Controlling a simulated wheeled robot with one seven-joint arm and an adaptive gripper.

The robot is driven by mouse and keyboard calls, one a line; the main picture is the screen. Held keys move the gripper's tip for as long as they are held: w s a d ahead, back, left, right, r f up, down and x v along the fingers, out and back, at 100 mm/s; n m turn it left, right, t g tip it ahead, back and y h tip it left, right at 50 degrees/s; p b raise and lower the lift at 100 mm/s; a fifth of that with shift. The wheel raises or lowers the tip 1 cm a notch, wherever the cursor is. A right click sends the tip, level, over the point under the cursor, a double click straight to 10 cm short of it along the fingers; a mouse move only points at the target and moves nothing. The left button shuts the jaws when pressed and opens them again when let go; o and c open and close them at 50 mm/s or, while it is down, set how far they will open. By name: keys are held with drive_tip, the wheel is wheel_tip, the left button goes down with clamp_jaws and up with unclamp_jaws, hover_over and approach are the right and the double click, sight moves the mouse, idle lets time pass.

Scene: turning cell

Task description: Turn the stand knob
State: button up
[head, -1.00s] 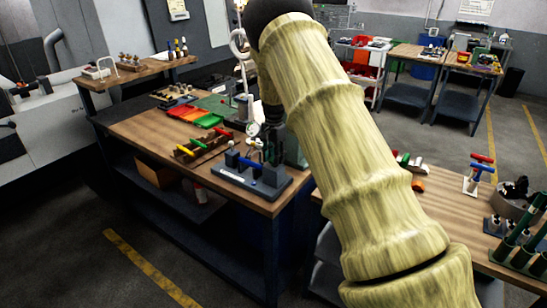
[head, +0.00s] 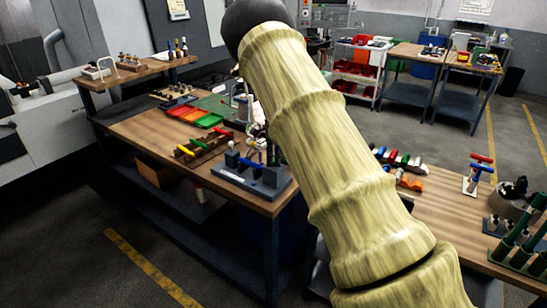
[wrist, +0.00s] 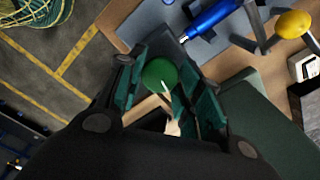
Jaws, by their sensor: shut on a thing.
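In the wrist view, a round green knob (wrist: 158,72) with a pale pointer line on it sits between the dark green pads of my gripper (wrist: 163,92). The gripper is shut on the knob, a pad on each side. The stand under the knob is mostly hidden by my fingers. In the head view, my striped arm covers the gripper and the knob.
In the wrist view, a blue handle (wrist: 210,16) and a yellow ball (wrist: 291,24) are close beyond the fingers. In the head view, a grey fixture with a blue bar (head: 240,180) stands at the bench's front edge, near coloured trays (head: 185,113).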

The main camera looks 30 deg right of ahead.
drive_tip(key=shift+m, duration=0.4)
drive_tip(key=o, duration=1)
drive_tip(key=shift+o, duration=0.2)
wheel_tip(320, 180, up, 12)
idle(0.5)
